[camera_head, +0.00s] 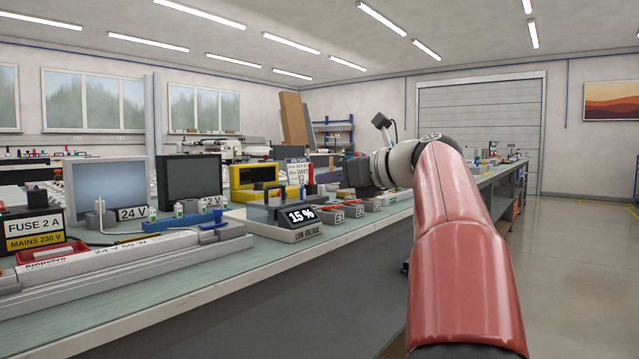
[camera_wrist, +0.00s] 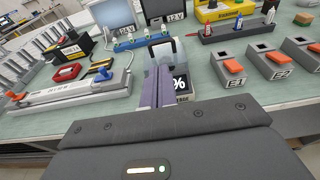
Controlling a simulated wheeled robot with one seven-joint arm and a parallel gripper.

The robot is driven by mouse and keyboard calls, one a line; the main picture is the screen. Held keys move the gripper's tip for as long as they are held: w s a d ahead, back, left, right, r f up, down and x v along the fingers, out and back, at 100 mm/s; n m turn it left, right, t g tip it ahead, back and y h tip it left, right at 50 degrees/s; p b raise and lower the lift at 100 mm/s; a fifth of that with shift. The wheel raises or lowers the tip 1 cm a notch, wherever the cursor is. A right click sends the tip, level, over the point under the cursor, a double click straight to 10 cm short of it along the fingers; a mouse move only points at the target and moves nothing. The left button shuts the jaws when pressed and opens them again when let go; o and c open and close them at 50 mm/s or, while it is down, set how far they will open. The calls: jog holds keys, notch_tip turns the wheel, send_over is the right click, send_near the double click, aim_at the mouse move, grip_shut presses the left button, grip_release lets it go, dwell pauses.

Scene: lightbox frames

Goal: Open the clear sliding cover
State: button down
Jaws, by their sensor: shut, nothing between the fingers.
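A low, pale box marked LOW VOLTAGE (camera_head: 298,234) stands on the bench in the head view, with a dark 15 % display (camera_head: 299,215) at its front. A clear-looking cover (camera_head: 262,212) appears to sit on the box beside the display; its edges are hard to make out. In the wrist view my gripper (camera_wrist: 158,72) is shut, with its fingers together and empty. The fingers reach over the box and hide part of the display (camera_wrist: 181,84) and cover. I cannot tell whether they touch the cover.
Grey switch blocks with orange rockers (camera_wrist: 233,68) stand to the right of the box. A long white lamp bar (camera_head: 110,252), a FUSE 2 A box (camera_head: 34,230) and two monitors are to the left. A yellow instrument (camera_head: 253,177) stands behind. The bench's front strip is clear.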

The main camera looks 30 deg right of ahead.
aim_at(285, 203)
jog(key=x, duration=1.2)
jog(key=shift+s+f, duration=0.1)
jog(key=shift+w+a, duration=0.1)
jog(key=shift+w, duration=0.1)
jog(key=w+p, duration=0.2)
jog(key=w+a+p, duration=0.1)
jog(key=w+p, duration=0.1)
jog(key=w+a+p, duration=0.1)
jog(key=w+p, duration=0.1)
jog(key=shift+w+a+r+p, duration=0.2)
jog(key=shift+w+r+p, duration=0.15)
jog(key=shift+p, duration=0.05)
jog(key=shift+w+a+f+p, duration=0.2)
jog(key=shift+w+f+p, duration=0.1)
jog(key=shift+w, duration=0.3)
